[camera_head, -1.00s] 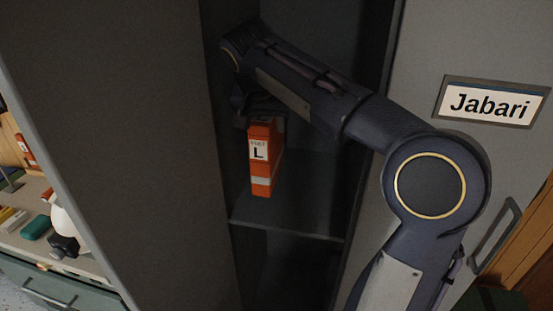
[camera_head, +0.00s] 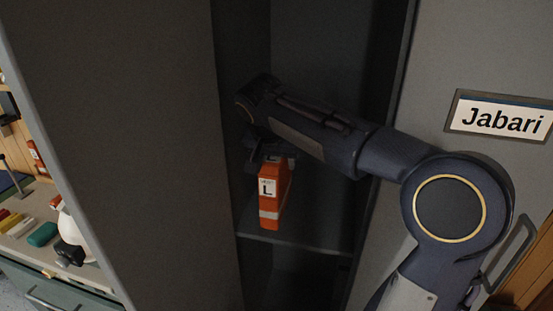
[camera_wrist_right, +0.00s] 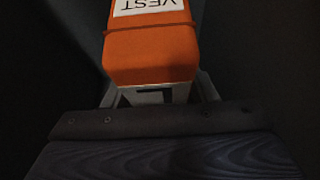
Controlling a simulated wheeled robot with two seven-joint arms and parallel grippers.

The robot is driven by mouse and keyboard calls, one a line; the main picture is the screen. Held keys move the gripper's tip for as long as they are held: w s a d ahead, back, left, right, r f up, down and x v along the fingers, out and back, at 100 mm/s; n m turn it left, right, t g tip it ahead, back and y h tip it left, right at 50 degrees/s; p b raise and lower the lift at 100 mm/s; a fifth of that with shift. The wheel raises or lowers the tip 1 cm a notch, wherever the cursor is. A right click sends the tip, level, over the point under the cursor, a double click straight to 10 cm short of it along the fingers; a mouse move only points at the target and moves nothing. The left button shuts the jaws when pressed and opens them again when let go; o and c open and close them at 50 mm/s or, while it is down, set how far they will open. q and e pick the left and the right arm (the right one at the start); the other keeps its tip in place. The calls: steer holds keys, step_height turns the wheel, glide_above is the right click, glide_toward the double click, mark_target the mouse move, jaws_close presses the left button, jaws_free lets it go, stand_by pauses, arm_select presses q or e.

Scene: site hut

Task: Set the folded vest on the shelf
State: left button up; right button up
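The folded vest (camera_head: 270,204) is an orange upright bundle with a white label reading L and a pale band. It is inside the open locker, over the grey shelf (camera_head: 312,228). Its lower end shows close to the shelf's front edge; I cannot tell whether it touches the shelf. My right gripper (camera_head: 272,152) is shut on the vest's upper end, coming in from above. In the right wrist view the vest (camera_wrist_right: 150,55) fills the space between the fingers, with part of a VEST label showing. My left gripper is not in view.
A locker door (camera_head: 115,130) stands at the left of the opening. A grey door with a Jabari nameplate (camera_head: 503,118) is at the right. A lower compartment is dark below the shelf. A bench (camera_head: 22,240) with a teal item (camera_head: 42,234) is at far left.

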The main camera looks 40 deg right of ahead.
steer(key=shift+o, duration=0.8)
steer(key=v, duration=1.2)
steer(key=shift+r, duration=0.2)
steer(key=s+a+f+n+t+y, duration=0.1)
steer(key=s+a+f+n+y, duration=0.3)
steer(key=s+f, duration=0.5)
steer(key=s+a+f+n+y, duration=0.4)
steer(key=s+a+f, duration=0.4)
steer(key=f, duration=0.7)
steer(key=shift+s+f+t, duration=0.4)
steer(key=shift+s, duration=0.75)
